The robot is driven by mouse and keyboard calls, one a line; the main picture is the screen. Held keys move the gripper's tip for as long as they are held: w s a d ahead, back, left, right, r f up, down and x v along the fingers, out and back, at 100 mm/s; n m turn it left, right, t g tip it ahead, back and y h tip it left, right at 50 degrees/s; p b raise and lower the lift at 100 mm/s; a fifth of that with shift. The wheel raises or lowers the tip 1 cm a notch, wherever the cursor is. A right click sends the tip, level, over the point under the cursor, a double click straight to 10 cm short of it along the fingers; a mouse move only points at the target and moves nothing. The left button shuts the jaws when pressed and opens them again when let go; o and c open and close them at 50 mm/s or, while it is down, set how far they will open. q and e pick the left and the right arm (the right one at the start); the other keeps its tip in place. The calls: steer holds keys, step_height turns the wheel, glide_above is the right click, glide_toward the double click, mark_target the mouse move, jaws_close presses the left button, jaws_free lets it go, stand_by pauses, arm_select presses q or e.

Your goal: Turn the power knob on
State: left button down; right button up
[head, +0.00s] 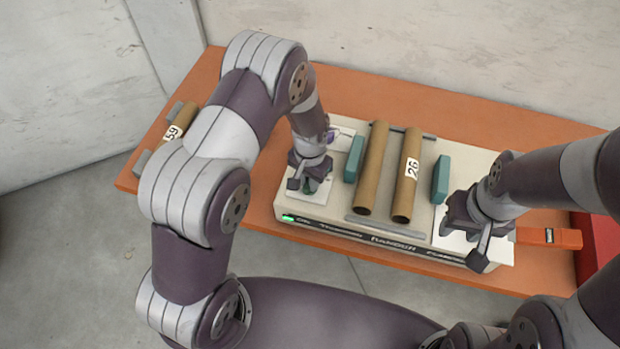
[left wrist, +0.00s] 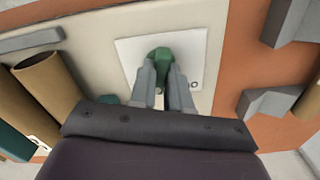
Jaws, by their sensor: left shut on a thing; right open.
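The green power knob (left wrist: 161,54) stands on a white square plate (left wrist: 130,50) at the left end of the winder's top. My left gripper (left wrist: 162,68) is shut on the knob, with one finger on each side of it in the left wrist view. A mark like an O shows on the plate beside the right finger. In the head view my left gripper (head: 308,182) points down over that plate and mostly hides the knob. My right gripper (head: 468,224) is open over the white plate at the winder's right end. A green light (head: 288,218) glows on the winder's front left corner.
Two cardboard tubes (head: 371,165) lie across the winder (head: 345,228), one labelled 26, between teal blocks (head: 441,180). Another tube (head: 180,124), labelled 59, rests in grey holders on the orange table (head: 470,112). An orange bar (head: 553,237) lies at the right, near a red object.

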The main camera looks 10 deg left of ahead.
arm_select(q)
steer(key=shift+w+r+m, duration=0.1)
steer(key=shift+w+m, duration=0.05)
steer(key=shift+m, duration=2.05)
steer(key=c, duration=1.1)
jaws_free()
step_height(320, 180, up, 13)
steer(key=shift+f+b, duration=0.2)
steer(key=shift+b, duration=0.75)
